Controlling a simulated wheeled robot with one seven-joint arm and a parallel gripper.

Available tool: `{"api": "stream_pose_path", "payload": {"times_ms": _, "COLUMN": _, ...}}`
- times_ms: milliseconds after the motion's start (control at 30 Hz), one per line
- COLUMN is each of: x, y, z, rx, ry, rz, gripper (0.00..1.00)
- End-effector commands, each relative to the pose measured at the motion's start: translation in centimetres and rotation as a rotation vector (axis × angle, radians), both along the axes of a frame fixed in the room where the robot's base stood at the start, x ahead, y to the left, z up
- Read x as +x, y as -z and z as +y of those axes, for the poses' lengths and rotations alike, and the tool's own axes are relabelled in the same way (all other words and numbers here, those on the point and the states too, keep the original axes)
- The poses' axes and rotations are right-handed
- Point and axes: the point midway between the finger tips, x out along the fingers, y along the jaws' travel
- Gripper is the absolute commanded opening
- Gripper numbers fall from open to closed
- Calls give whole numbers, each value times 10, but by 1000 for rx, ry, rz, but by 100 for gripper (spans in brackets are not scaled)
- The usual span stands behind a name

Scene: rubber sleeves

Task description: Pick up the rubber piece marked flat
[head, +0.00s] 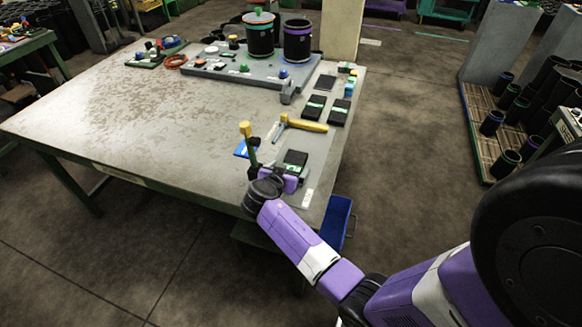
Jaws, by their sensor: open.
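Several flat black rubber pieces with green labels lie at the right side of the table (120,110); the print is too small to read, so I cannot tell which is marked flat. One black piece (295,158) lies near the front right corner. Two more, a left one (314,107) and a right one (339,112), lie farther back, side by side. My gripper (279,177) is open at the end of my purple arm, low over the front right corner, just in front of the nearest piece. My wrist hides most of the fingers; I cannot tell whether they touch anything.
A yellow-handled hammer (302,124) lies behind the nearest piece. An upright yellow-topped tool (248,143) stands left of my gripper. A grey board (240,75) with two black cylinders is at the back. A blue bin (336,220) sits below the right edge. The table's left is clear.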

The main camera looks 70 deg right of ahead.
Motion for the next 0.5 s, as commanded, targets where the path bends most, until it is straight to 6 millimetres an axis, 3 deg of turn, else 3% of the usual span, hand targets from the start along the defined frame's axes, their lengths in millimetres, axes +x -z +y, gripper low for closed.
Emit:
{"api": "stream_pose_path", "payload": {"times_ms": 333, "x": 0, "y": 6, "z": -9, "rx": 1, "ry": 0, "rz": 0, "gripper": 94}}
{"api": "stream_pose_path", "payload": {"times_ms": 367, "x": 0, "y": 6, "z": -9, "rx": 1, "ry": 0, "rz": 0, "gripper": 92}}
{"api": "stream_pose_path", "payload": {"times_ms": 500, "x": 0, "y": 6, "z": -9, "rx": 1, "ry": 0, "rz": 0, "gripper": 64}}
